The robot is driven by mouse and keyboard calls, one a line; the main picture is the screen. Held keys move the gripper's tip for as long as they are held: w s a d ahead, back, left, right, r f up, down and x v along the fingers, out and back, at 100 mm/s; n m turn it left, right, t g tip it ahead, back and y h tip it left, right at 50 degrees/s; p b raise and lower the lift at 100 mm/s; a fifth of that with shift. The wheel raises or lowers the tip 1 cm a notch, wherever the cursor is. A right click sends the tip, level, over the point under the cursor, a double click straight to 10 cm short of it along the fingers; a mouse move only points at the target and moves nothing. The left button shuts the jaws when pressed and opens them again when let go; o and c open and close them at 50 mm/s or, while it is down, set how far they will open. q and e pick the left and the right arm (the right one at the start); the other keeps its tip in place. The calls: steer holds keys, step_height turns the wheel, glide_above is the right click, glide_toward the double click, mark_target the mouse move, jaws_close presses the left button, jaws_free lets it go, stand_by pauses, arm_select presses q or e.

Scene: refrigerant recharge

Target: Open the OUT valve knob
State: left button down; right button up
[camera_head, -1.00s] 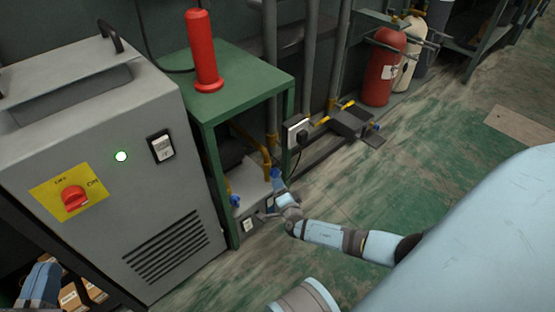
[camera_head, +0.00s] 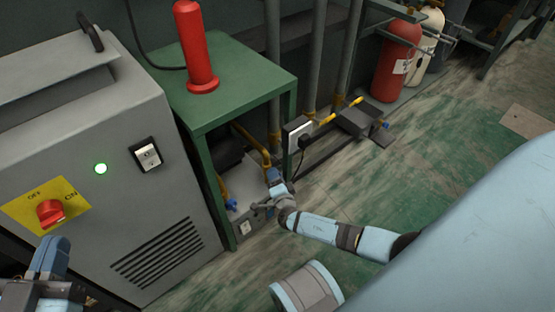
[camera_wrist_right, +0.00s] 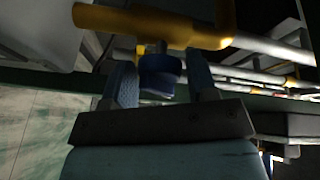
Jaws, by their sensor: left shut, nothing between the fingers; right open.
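A dark blue valve knob (camera_wrist_right: 160,72) hangs below a yellow pipe (camera_wrist_right: 150,25) in the right wrist view. My right gripper (camera_wrist_right: 162,82) is open, with one finger on each side of the knob and narrow gaps showing. In the head view my right gripper (camera_head: 273,176) is low beside the green stand, and its fingers hide that knob. A second blue knob (camera_head: 231,204) shows to its left under the stand. No OUT label is legible. My left gripper (camera_head: 50,258) is shut and empty at the lower left, in front of the grey machine.
A red cylinder (camera_head: 196,50) stands on the green stand (camera_head: 245,75). A wall socket box (camera_head: 298,135) and pipes are close behind my right gripper. The floor at right is mostly open.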

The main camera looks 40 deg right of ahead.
steer(key=shift+w, duration=0.1)
steer(key=shift+c, duration=0.4)
steer(key=c, duration=0.5)
steer(key=shift+c, duration=0.2)
